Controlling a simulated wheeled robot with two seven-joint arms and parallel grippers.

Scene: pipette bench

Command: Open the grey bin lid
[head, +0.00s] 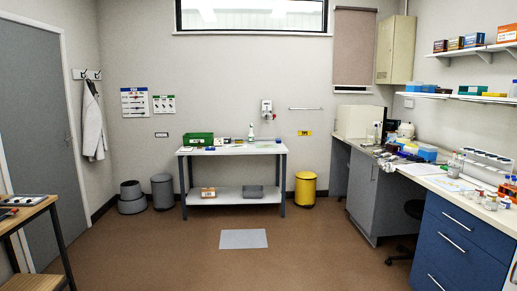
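A grey cylindrical bin (162,193) stands upright on the floor by the back wall, left of the white bench. Its lid (161,178) appears to be down on top, though it is small at this distance. Neither of my grippers is in view, and the bin is across the room from the camera.
A dark grey stepped round object (131,198) stands just left of the bin. The white bench (230,150) is to its right, with a yellow bin (305,190) beyond. A grey mat (243,239) lies on open brown floor. A wooden table (30,212) stands at left; blue drawers (455,240) at right.

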